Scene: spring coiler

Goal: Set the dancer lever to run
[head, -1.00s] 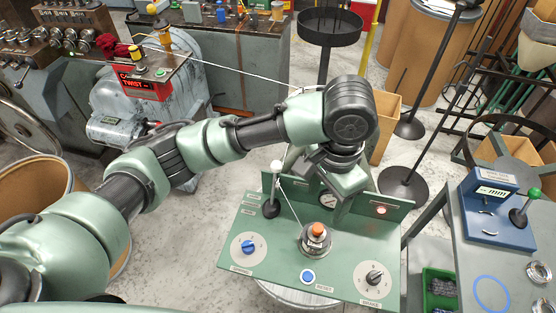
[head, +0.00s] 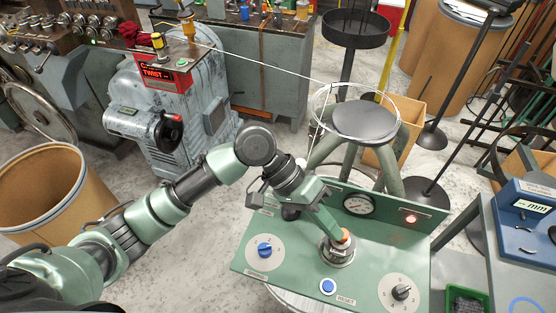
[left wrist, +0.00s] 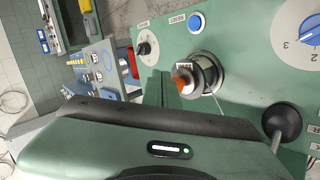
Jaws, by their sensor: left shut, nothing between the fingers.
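The green control panel (head: 255,232) stands in front of me. A lever with a white knob (head: 301,163) rises at its back left; its black round base (head: 290,213) is partly behind my left gripper. In the left wrist view the black base (left wrist: 282,122) and part of the rod show at the right; the knob is hidden. My left gripper (head: 338,232) is shut and empty, pointing down over the panel beside the orange-topped post (head: 344,236). In the left wrist view the gripper (left wrist: 168,82) also sits close to that post (left wrist: 183,80). My right gripper is out of view.
The panel has a blue dial (head: 265,250), a blue button (head: 328,286), a black dial (head: 401,291), a gauge (head: 359,204) and a glowing red lamp (head: 411,219). A wire runs from the grey machine (head: 190,80) to the round stand (head: 365,120) behind the panel.

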